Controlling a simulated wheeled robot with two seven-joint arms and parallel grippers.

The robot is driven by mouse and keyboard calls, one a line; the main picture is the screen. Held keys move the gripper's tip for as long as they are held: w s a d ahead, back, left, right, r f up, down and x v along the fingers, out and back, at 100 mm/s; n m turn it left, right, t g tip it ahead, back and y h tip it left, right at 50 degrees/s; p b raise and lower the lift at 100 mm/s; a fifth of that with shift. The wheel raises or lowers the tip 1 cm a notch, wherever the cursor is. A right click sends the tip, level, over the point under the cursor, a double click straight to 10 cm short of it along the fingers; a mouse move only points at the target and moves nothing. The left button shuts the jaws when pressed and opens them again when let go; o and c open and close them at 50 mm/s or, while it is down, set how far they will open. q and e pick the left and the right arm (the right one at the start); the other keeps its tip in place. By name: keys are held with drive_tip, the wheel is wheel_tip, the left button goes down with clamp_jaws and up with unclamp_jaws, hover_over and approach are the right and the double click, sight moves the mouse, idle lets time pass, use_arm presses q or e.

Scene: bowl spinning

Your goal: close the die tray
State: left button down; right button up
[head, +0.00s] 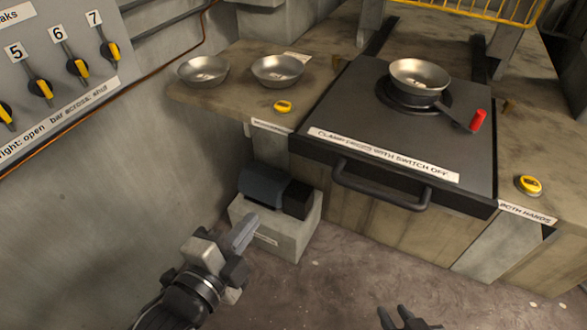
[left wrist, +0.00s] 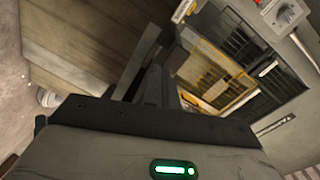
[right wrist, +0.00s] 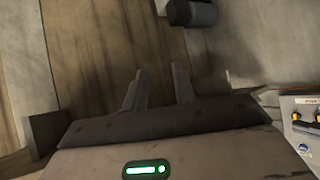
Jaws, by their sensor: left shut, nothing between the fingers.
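The die tray (head: 345,105) is a dark slab on the bench, with its front edge jutting out past the bench front. Its black bar handle (head: 382,190) sits on the front face below a white label. A metal bowl (head: 420,75) rests on the round dark die (head: 385,95) on the tray. My left gripper (head: 246,232) is shut and empty, left of and below the handle, apart from it, in front of the motor block. My right gripper (head: 396,316) is open and empty, low at the bottom edge, below the handle. It also shows in the right wrist view (right wrist: 157,85).
Two metal bowls (head: 202,71) (head: 277,70) stand on the left bench. Yellow buttons sit at left (head: 283,106) and right (head: 529,184). A dark motor (head: 265,184) on a pale block (head: 285,235) stands below the left bench. A red-ended lever (head: 477,120) rises by the bowl.

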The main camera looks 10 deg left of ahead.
use_arm(q)
wheel_tip(320, 180, up, 3)
drive_tip(key=m+t, duration=0.1)
drive_tip(key=m, duration=0.2)
drive_tip(key=m+p, duration=0.1)
approach(296, 148)
drive_tip(key=shift+t+h, duration=0.3)
drive_tip(key=shift+h, duration=0.1)
drive_tip(key=x, duration=0.6)
drive_tip(key=shift+w+f, duration=0.3)
drive_tip(key=shift+w, duration=0.1)
